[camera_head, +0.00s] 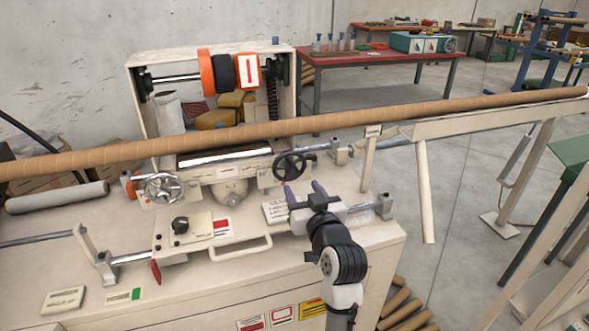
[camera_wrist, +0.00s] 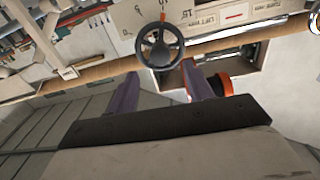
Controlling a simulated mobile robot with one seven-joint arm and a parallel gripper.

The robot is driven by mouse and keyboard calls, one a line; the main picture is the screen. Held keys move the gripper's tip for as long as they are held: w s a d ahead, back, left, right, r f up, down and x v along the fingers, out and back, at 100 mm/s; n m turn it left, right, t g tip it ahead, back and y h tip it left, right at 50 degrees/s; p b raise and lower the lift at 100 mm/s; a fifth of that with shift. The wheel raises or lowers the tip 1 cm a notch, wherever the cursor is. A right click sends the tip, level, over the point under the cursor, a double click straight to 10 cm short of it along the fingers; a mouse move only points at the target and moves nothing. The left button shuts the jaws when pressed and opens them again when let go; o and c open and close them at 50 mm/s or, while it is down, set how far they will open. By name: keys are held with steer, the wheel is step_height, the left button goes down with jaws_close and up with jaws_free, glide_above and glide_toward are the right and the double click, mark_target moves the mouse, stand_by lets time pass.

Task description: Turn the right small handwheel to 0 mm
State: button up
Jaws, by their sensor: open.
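The right small handwheel (camera_head: 290,168) is a dark spoked wheel with a small side handle on the front of the winder, right of the middle. In the wrist view the dark handwheel (camera_wrist: 160,46) shows face-on, just past the fingertips and between them. My gripper (camera_head: 304,188) is open, its two purple fingers pointing up at the wheel from below and slightly to the right. It also shows in the wrist view (camera_wrist: 160,76) with nothing between the fingers. It looks apart from the wheel.
A second, silvery handwheel (camera_head: 164,188) sits to the left. A long cardboard tube (camera_head: 230,133) runs across above both wheels. A control plate with a black knob (camera_head: 180,225) and a bar handle (camera_head: 243,250) lie in front. A rail with a clamp (camera_head: 350,208) is beside my gripper.

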mark_target(294, 175)
steer(key=p+x, duration=0.2)
steer(key=x, duration=0.5)
steer(key=c, duration=1)
steer(key=shift+o, duration=0.2)
